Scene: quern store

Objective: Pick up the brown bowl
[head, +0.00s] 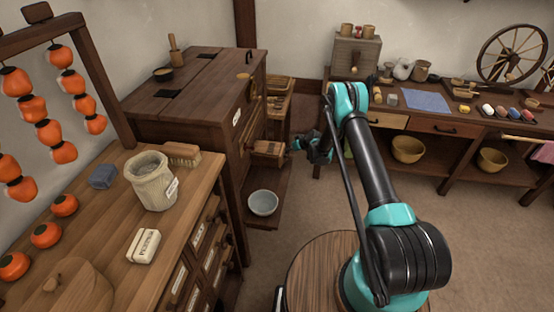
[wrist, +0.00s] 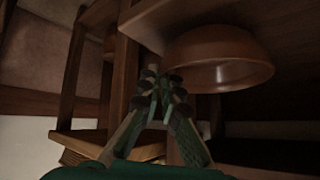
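The brown bowl (wrist: 218,62) shows in the wrist view at upper right. That view looks upside down: the bowl appears inverted, with its base against a dark wooden shelf. In the head view my gripper (head: 304,145) is beside the dark wooden cabinet's right side, near a protruding wooden drawer. I cannot make out the brown bowl there; it may be hidden by the cabinet.
A grey bowl (head: 263,203) sits low beside the cabinet (head: 190,95). Two yellowish bowls, one left (head: 408,149) and one right (head: 492,160), stand on the shelf under the back bench. Wooden posts (wrist: 122,85) stand close to my gripper. Open floor lies at right.

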